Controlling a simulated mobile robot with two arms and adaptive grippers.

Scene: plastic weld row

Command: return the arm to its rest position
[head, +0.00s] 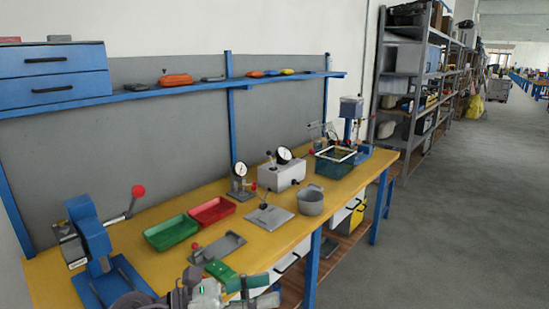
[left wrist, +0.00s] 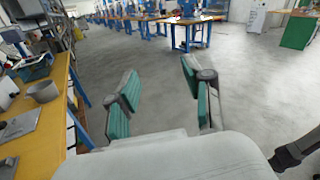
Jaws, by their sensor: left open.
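My left gripper (head: 256,288) is at the front edge of the yellow workbench (head: 110,206), low in the head view. Its two green-padded fingers point to the right, away from the bench. In the left wrist view the left gripper (left wrist: 160,85) is open, with only grey floor between its fingers. It holds nothing.
Close to the gripper are a grey plate fixture (head: 218,249), a green tray (head: 171,232) and a red tray (head: 212,211). A blue lever press (head: 92,236) stands at left. A grey pot (head: 311,201) is farther along. Open floor (head: 450,220) lies right.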

